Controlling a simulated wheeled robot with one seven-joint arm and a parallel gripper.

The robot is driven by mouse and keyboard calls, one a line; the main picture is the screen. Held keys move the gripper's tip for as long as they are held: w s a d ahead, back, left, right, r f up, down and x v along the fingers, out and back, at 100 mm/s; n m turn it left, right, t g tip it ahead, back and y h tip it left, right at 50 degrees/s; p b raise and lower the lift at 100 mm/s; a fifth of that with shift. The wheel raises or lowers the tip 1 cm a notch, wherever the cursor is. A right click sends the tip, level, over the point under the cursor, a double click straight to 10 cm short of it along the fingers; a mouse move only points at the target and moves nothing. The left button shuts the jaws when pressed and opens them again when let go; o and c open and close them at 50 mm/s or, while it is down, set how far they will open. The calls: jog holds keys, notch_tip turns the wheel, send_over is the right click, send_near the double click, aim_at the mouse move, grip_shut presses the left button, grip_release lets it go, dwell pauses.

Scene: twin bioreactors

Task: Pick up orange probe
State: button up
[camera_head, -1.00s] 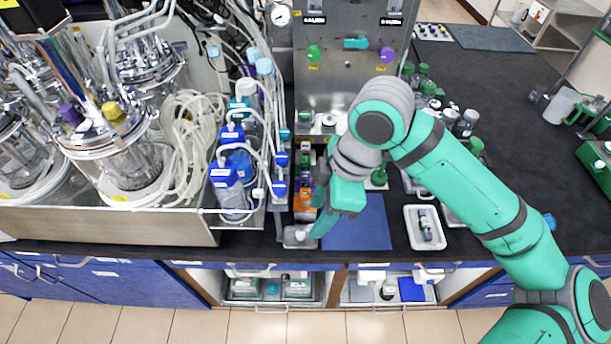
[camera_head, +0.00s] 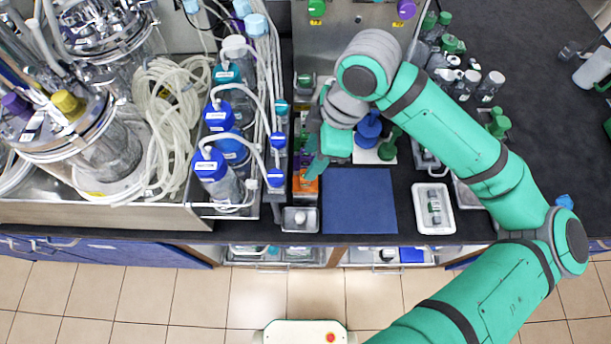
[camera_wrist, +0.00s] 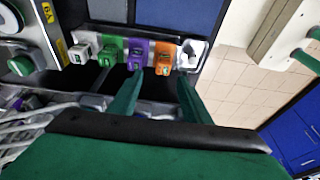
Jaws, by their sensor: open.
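The orange probe (camera_wrist: 164,55) sits in a row at the edge of the bench, between a purple probe (camera_wrist: 138,52) and a white-grey piece at the row's end. In the head view, the orange piece (camera_head: 305,187) shows just left of the blue mat, partly behind my gripper. My gripper (camera_wrist: 157,92) is open and empty in the wrist view. Its two green fingers point toward the row, with the orange probe ahead of the gap, nearer the right fingertip. In the head view, my gripper (camera_head: 313,168) hangs over the row; its height above the probe is unclear.
A green probe (camera_wrist: 110,50) and a grey-white one (camera_wrist: 82,50) continue the row. Blue-capped bottles (camera_head: 219,175) with tubing stand close to the left. A small metal tray (camera_head: 300,220) sits in front. The blue mat (camera_head: 360,205) is bare; a white tray (camera_head: 433,209) lies further right.

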aim_at(305, 183)
jog(key=shift+s+d+x, duration=0.15)
jog(key=shift+x, duration=1.2)
jog(key=shift+s+d+x, duration=0.1)
jog(key=shift+s+x, duration=0.05)
jog(key=shift+x, duration=1.25)
grip_shut()
